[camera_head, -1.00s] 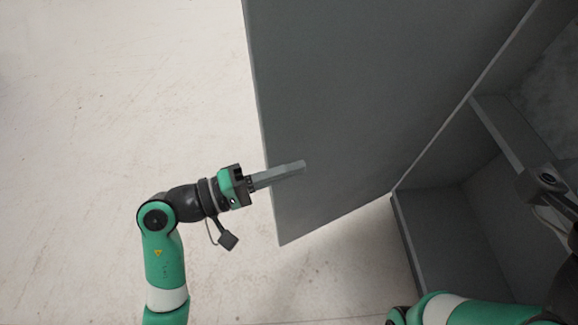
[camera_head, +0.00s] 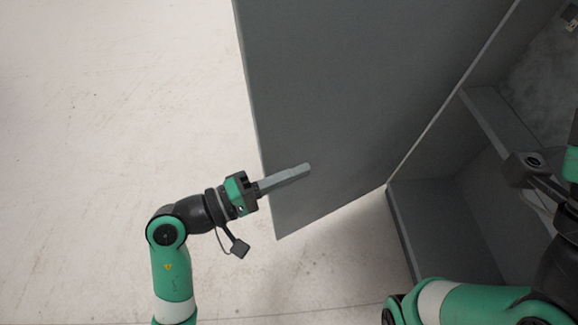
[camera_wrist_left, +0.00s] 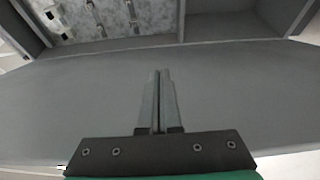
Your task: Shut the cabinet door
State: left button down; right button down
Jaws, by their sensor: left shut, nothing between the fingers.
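The grey cabinet door (camera_head: 340,90) stands open, swung out to the left of the cabinet (camera_head: 440,215) in the head view. My left gripper (camera_head: 306,168) is shut and empty. Its fingers lie in front of the lower part of the door, near its free edge. Whether they touch the door I cannot tell. In the left wrist view the shut fingers (camera_wrist_left: 158,78) point along the grey door panel (camera_wrist_left: 240,90), with the cabinet's open inside beyond. My right arm is at the lower right of the head view; its gripper fingers do not show clearly.
Inside the cabinet is a grey shelf or divider (camera_head: 497,125). The pale floor (camera_head: 110,100) to the left of the door is clear. My right arm's links are in front of the cabinet opening.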

pick_arm(q)
jog(key=shift+s+d, duration=0.65)
jog(key=shift+s, duration=0.1)
dwell(0.8)
